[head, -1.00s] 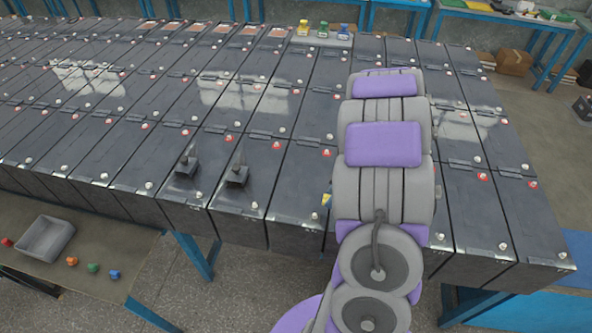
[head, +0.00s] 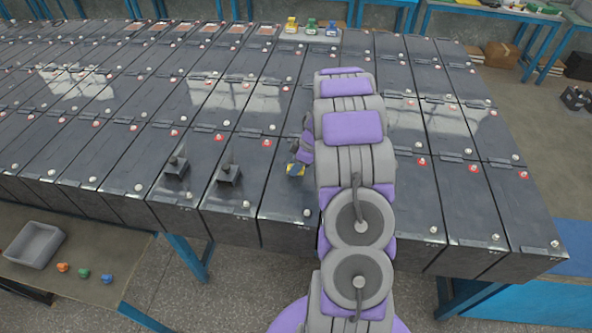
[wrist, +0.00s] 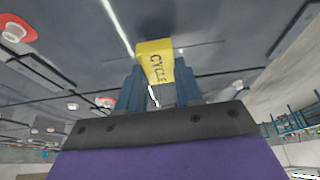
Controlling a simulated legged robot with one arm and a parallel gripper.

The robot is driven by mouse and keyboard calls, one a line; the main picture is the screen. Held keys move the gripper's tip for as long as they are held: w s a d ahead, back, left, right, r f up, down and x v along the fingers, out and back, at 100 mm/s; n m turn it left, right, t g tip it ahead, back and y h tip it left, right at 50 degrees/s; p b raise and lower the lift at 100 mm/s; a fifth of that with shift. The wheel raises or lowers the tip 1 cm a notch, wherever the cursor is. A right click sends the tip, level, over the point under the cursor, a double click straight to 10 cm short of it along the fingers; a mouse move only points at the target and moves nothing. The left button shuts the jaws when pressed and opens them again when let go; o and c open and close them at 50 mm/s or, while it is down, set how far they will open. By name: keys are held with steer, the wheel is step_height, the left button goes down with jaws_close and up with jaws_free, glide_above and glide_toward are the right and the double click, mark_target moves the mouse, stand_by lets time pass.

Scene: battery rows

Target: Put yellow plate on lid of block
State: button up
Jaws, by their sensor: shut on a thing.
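The yellow plate (wrist: 155,60), marked "CYCLE", is between the two dark blue fingers of my gripper (wrist: 158,80) in the wrist view. In the head view my gripper (head: 299,167) is left of my arm, over the near part of a dark block lid (head: 284,193); a little of the yellow plate (head: 291,173) shows there. A dark lid surface fills the area beyond the plate in the wrist view. I cannot tell whether the plate touches the lid.
Two dark pieces with upright handles (head: 176,168) (head: 229,174) stand on lids to the left. Red and white caps dot the blocks. Yellow, green and blue items (head: 291,25) (head: 311,26) (head: 331,28) stand at the back. A grey bin (head: 37,246) is on a low table at left.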

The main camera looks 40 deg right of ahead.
step_height(320, 180, down, 3)
steer(key=shift+d+r, duration=0.1)
steer(key=shift+r, duration=0.1)
steer(key=shift+s+f, duration=0.15)
